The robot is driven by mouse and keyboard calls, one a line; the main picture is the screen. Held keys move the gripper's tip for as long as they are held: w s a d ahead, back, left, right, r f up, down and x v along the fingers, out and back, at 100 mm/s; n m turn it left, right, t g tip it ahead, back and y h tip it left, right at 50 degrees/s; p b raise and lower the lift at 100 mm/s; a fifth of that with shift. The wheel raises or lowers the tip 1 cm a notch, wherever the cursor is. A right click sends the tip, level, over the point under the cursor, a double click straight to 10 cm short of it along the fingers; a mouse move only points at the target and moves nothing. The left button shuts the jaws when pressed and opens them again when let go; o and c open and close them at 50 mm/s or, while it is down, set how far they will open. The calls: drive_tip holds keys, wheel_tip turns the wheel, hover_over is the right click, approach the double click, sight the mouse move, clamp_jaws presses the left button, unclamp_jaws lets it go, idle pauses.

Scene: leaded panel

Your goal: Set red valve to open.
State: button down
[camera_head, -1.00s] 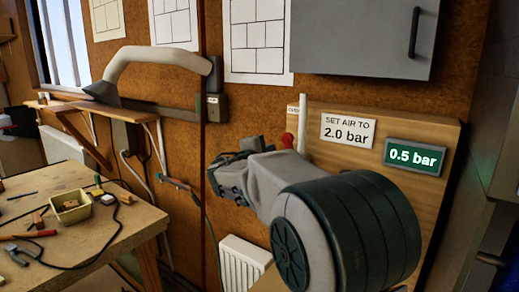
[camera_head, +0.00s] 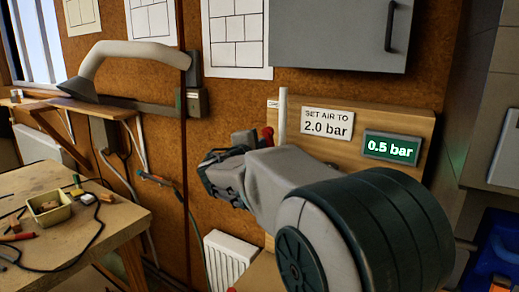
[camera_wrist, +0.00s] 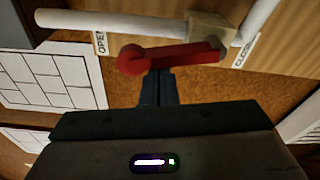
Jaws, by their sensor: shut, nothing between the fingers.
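The red valve (camera_wrist: 170,58) is a red lever with a rounded end, in the upper middle of the wrist view. It joins a beige valve body (camera_wrist: 208,33) on a white pipe. The rounded end lies near the OPEN label (camera_wrist: 100,42); the CLOSED label (camera_wrist: 246,50) is to the right. My gripper (camera_wrist: 158,75) is shut and empty, its tips just below the lever in the picture; I cannot tell whether they touch. In the head view a bit of the red valve (camera_head: 267,133) shows above my wrist, which hides the rest.
The wooden board (camera_head: 425,128) carries a "SET AIR TO 2.0 bar" sign (camera_head: 327,123) and a green display (camera_head: 391,148) reading 0.5 bar. A grey cabinet (camera_head: 335,35) hangs above. A cluttered workbench (camera_head: 110,240) stands left, a white radiator (camera_head: 230,258) below.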

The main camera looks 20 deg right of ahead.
drive_tip(key=b, duration=0.1)
drive_tip(key=s+m+b, duration=0.1)
drive_tip(key=shift+d+r+b, duration=0.15)
drive_tip(key=shift+d+b, duration=0.15)
drive_tip(key=shift+b, duration=0.05)
